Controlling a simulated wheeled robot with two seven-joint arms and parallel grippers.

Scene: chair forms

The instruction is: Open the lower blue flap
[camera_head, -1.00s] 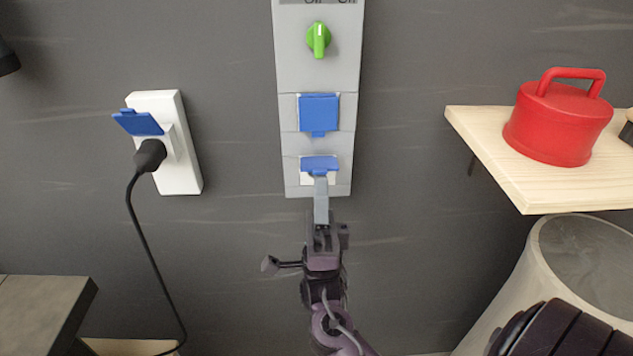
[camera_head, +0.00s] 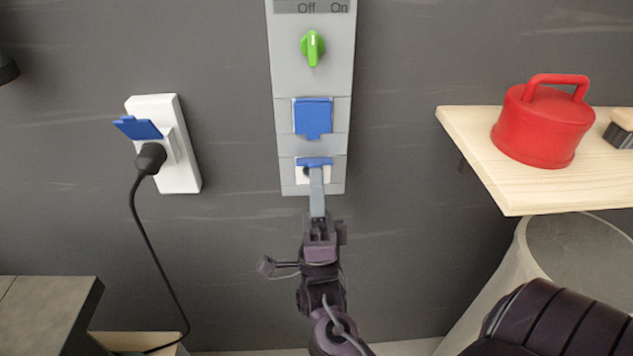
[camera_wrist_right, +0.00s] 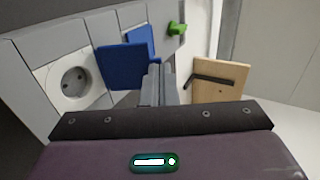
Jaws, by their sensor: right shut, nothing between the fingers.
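The lower blue flap (camera_head: 314,161) is on the grey wall panel (camera_head: 341,140) and shows as a thin strip, tilted out from the panel. In the right wrist view the lower blue flap (camera_wrist_right: 124,66) stands out, with a round socket (camera_wrist_right: 73,83) exposed beside it. My right gripper (camera_head: 316,172) is shut and empty, its fingertips at the flap's underside in the head view. In the wrist view the fingertips (camera_wrist_right: 159,72) are by the flap's edge; contact is hard to tell. My left gripper is not in view.
The upper blue flap (camera_head: 313,117) hangs closed above, below a green knob (camera_head: 313,48). A white outlet (camera_head: 180,150) with a black plug (camera_head: 150,157) is at left. A wooden shelf (camera_head: 470,135) with a red pot (camera_head: 543,125) juts out at right.

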